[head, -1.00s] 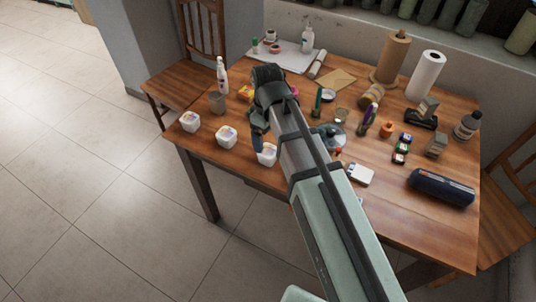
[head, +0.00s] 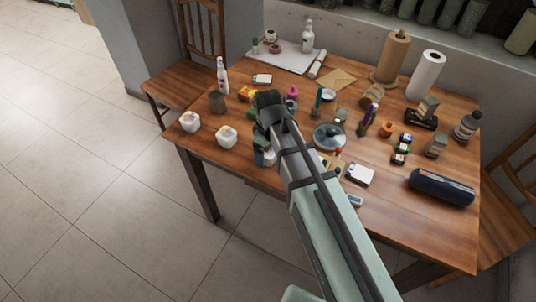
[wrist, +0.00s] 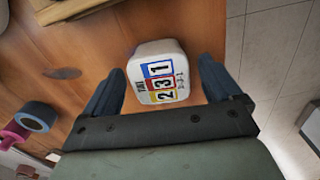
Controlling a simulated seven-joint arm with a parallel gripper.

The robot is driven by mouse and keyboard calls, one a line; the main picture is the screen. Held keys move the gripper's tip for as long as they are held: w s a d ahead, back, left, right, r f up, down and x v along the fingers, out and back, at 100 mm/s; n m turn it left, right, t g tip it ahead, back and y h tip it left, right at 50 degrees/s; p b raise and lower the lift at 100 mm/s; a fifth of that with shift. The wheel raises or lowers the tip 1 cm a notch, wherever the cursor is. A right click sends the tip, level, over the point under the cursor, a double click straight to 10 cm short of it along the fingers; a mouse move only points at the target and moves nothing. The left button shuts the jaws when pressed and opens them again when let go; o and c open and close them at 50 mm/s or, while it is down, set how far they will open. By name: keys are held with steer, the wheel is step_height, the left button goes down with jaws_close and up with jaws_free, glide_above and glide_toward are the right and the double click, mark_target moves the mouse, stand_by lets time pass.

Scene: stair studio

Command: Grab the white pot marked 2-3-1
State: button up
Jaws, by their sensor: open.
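The white pot marked 2-3-1 (wrist: 155,50) shows in the wrist view, with coloured number squares on its label. It stands on the wooden table between the two fingers of my gripper (wrist: 163,70). The fingers are open, with a gap visible on each side of the pot. In the head view my gripper (head: 262,146) points down at the table's near edge and hides most of this pot (head: 270,159). Two similar white pots, a middle one (head: 226,136) and a left one (head: 189,122), stand to its left; their markings are too small to read.
The wooden table (head: 400,222) is crowded behind and right of my gripper. A glass-lidded dish (head: 329,137), a white box (head: 360,174) and a dark blue case (head: 441,187) stand to the right.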

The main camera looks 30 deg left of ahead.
steer(key=shift+f, duration=0.2)
steer(key=c, duration=1.1)
steer(key=shift+r, duration=0.1)
steer(key=shift+c, duration=0.2)
